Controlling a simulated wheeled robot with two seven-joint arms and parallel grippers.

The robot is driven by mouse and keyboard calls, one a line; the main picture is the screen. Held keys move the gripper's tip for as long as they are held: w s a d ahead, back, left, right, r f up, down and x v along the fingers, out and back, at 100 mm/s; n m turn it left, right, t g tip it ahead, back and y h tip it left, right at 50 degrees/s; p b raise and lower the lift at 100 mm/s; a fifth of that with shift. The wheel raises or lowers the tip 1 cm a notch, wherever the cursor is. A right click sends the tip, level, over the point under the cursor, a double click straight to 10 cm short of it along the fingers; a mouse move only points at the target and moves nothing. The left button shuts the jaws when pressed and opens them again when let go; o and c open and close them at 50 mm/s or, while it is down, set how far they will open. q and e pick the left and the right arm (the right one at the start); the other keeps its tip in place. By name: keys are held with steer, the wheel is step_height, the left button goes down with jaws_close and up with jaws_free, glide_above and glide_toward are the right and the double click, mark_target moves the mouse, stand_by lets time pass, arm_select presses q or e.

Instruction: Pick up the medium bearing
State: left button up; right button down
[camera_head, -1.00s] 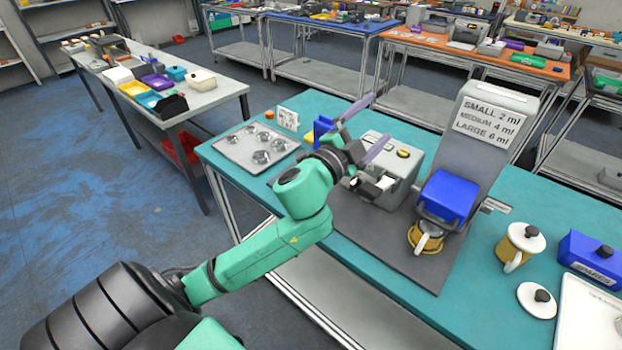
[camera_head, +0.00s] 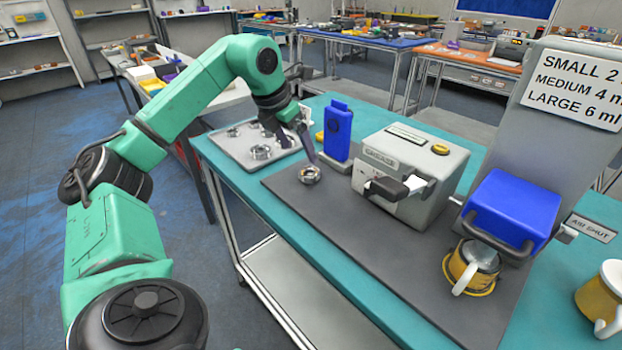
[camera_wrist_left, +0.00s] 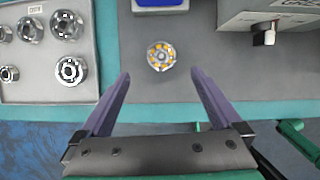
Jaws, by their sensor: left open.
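A silver ring bearing with yellowish parts (camera_head: 309,174) lies flat and alone on the dark grey mat (camera_head: 350,228). It also shows in the left wrist view (camera_wrist_left: 161,56). Several other bearings of differing sizes (camera_wrist_left: 66,24) lie on a light tray (camera_wrist_left: 40,92) to the left; which one is the medium is not labelled legibly. My left gripper (camera_wrist_left: 160,76) is open and empty, with its purple fingers pointing toward the lone bearing. The bearing lies just beyond the fingertips, between their lines. In the head view the left gripper (camera_head: 306,140) hangs close by the bearing, partly hidden by its wrist.
A blue upright device (camera_head: 338,133) stands behind the bearing. A grey grease machine (camera_head: 420,165) with a black handle is to the right. Further right is a blue-headed dispenser (camera_head: 507,205) with a yellow mug (camera_head: 470,264) below. The front part of the mat is clear.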

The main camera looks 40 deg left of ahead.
mark_target(311, 173)
arm_select(q)
steer(key=x, duration=0.8)
steer(key=shift+w+d+p, duration=0.1)
steer(key=shift+w+p, duration=0.05)
steer(key=shift+p, duration=0.15)
jaws_close()
